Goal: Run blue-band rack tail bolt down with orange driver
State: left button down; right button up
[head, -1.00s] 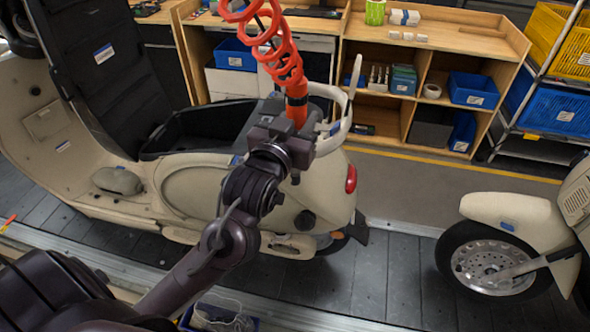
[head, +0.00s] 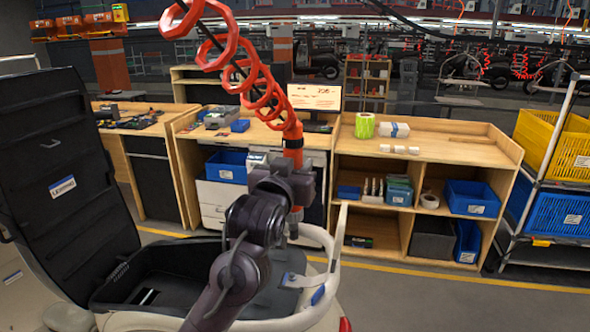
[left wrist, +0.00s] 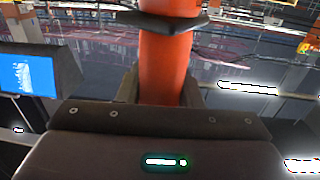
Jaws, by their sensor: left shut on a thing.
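The orange driver (head: 292,140) hangs upright from a red coiled hose. My left gripper (head: 297,182) is shut around its body; the dark driver tip (head: 293,230) points down, apart from the scooter as far as I can tell. In the left wrist view the orange driver (left wrist: 168,65) stands between the fingers. Below is the cream scooter's tail with a pale tubular rack (head: 333,262). A blue band (head: 318,295) is on the rack's near side. The tail bolt is too small or hidden to make out. My right gripper is not in view.
The scooter's black seat (head: 70,190) stands raised at left, over an open black bin (head: 150,285). Behind are a wooden shelf unit (head: 430,150) with blue boxes and a monitor (head: 315,97). A rack of yellow and blue crates (head: 555,150) stands right. The floor between is clear.

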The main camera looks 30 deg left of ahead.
aim_at(291, 211)
pick_arm(q)
jog(key=shift+s, duration=0.2)
jog(key=shift+s+d+f, duration=0.15)
jog(key=shift+s+f, duration=0.15)
jog(key=shift+s, duration=0.3)
jog(key=shift+s+d+f, duration=0.15)
jog(key=shift+s+f, duration=0.1)
jog(key=shift+s, duration=0.35)
jog(key=shift+f+b, duration=0.5)
jog(key=shift+f, duration=0.1)
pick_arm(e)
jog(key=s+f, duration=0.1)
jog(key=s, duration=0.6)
pick_arm(q)
jog(key=f+b, duration=0.1)
jog(key=f, duration=0.1)
jog(key=w+f+b, duration=0.1)
jog(key=shift+w+a+f+b, duration=0.1)
jog(key=shift+a+f+b, duration=0.05)
jog(key=shift+f+b, duration=0.25)
jog(key=shift+f, duration=0.25)
jog(key=shift+f+b, duration=0.25)
jog(key=shift+b, duration=0.15)
jog(key=shift+f+b, duration=0.45)
jog(key=shift+f, duration=0.25)
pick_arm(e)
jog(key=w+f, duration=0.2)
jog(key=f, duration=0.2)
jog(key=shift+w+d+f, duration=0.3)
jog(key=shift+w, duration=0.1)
